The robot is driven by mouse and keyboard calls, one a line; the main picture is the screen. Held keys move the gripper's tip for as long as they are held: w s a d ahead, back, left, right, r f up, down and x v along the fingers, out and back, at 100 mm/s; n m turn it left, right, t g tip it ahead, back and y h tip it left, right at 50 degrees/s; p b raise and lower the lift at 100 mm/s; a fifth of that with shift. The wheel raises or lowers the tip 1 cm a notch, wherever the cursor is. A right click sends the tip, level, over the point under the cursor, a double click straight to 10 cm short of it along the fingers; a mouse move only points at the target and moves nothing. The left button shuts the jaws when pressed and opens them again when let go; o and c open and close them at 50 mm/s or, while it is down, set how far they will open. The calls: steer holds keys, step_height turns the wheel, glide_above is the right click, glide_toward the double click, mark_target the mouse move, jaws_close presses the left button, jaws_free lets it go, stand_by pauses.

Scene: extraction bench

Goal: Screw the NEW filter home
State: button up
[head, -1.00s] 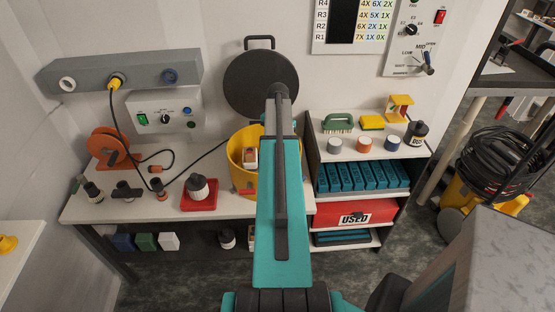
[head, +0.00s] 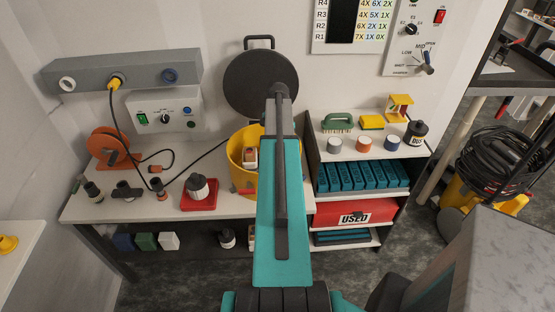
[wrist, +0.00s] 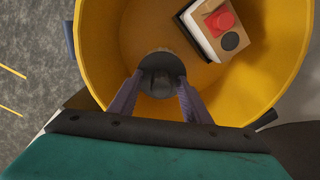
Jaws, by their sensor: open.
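The yellow drum (head: 239,163) stands open on the bench, partly hidden behind my arm. The wrist view looks down into it, onto its yellow wall (wrist: 92,52). My gripper (wrist: 157,98) is open inside the drum, its fingers spread apart. A dark, round-topped part (wrist: 160,70) lies between and just beyond the fingertips. I cannot tell whether this is the new filter or a fitting, nor whether the fingers touch it. A pale box with a red knob and a black disc (wrist: 220,30) is at the upper right inside the drum. The head view hides my gripper.
A round black lid (head: 258,85) stands behind the drum. Shelves at right hold teal blocks (head: 360,178) and a red USED bin (head: 380,209). A cable crosses the bench.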

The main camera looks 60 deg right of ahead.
steer(key=shift+n, duration=0.3)
steer(key=n, duration=0.7)
steer(key=shift+p, duration=0.3)
steer(key=n, duration=0.3)
steer(key=shift+n, duration=0.4)
steer(key=n, duration=0.3)
steer(key=shift+n, duration=0.4)
steer(key=n, duration=0.6)
steer(key=shift+p, duration=0.35)
steer(key=shift+n, duration=3.2)
